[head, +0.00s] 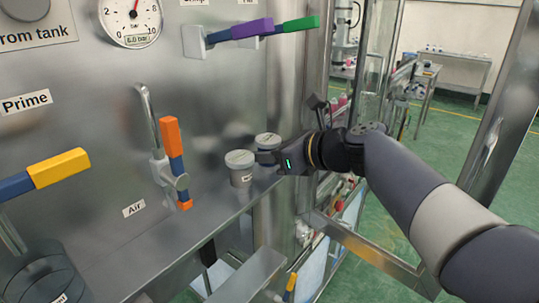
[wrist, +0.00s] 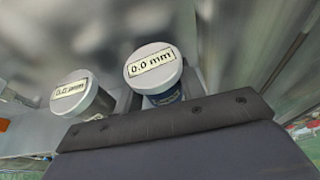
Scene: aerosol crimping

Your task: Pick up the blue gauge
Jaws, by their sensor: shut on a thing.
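The blue gauge is a short round cylinder with a pale lid; it stands at the right end of the steel shelf in the head view (head: 267,139). In the wrist view the blue gauge (wrist: 153,68) has a label reading 0.0 mm, and a strip of its blue side shows. My gripper (head: 268,157) reaches in from the right and is shut on the blue gauge. In the wrist view the fingers (wrist: 158,88) stand on either side of it. Its lower part is hidden by my gripper, so I cannot tell whether it touches the shelf.
A similar grey gauge (head: 240,168) stands close on the left; it also shows in the wrist view (wrist: 82,95). Left of it are an orange and blue Air lever (head: 172,150) and a yellow Prime lever (head: 58,169). A purple lever (head: 252,28) and a green lever (head: 300,24) are above.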

